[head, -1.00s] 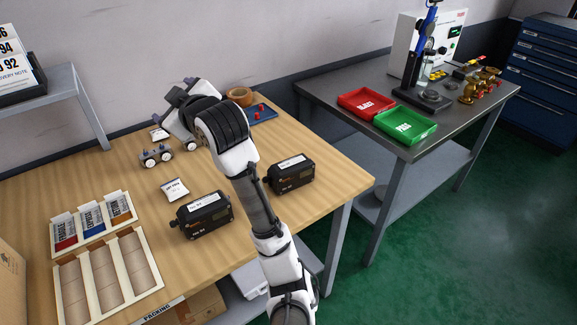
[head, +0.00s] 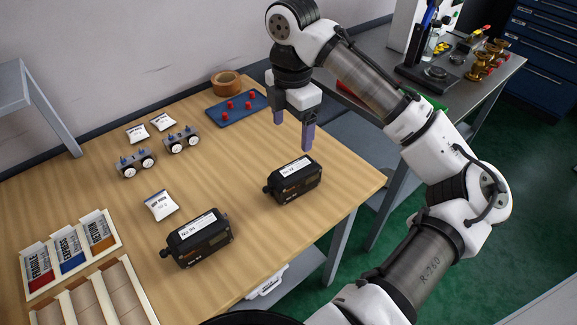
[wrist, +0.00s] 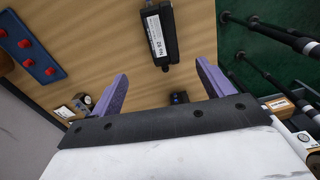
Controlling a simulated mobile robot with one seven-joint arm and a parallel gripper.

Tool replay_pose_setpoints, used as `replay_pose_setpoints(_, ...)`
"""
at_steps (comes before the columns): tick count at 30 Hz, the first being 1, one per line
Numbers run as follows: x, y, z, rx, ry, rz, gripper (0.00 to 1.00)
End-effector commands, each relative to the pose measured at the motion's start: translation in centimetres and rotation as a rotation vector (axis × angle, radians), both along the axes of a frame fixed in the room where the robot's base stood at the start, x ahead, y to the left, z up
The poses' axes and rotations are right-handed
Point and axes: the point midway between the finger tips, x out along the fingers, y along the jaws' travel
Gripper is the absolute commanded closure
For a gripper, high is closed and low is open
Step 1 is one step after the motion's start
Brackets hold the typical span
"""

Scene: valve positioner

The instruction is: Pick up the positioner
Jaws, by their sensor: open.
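Two black box-shaped positioners with white labels lie on the wooden table. One positioner (head: 198,238) is at the front middle. The other positioner (head: 292,180) is nearer the table's right edge. My gripper (head: 294,130) is open and empty, fingers pointing down, above and behind the right-hand positioner and apart from it. In the wrist view, my gripper's purple fingers (wrist: 163,72) are spread. A labelled positioner (wrist: 160,32) lies beyond the fingertips, roughly in line with the gap between them.
A blue tray with red knobs (head: 238,107) and a tape roll (head: 226,84) are at the back. Two grey gauge blocks (head: 136,162) and white packets (head: 160,205) are left of the gripper. A card holder (head: 72,254) is front left. A grey bench stands behind my arm.

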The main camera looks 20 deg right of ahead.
Motion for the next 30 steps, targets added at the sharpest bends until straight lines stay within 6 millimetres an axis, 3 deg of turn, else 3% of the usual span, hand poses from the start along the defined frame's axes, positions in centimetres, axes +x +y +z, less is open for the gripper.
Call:
replay_pose_setpoints(12,-0.1,-0.1,-7.0,0.002,0.001,0.000,0.20)
replay_pose_setpoints(20,-0.1,-0.2,-8.9,0.002,0.001,-0.001,0.20)
replay_pose_setpoints(30,-0.3,-0.7,-13.2,0.002,0.001,0.000,0.20)
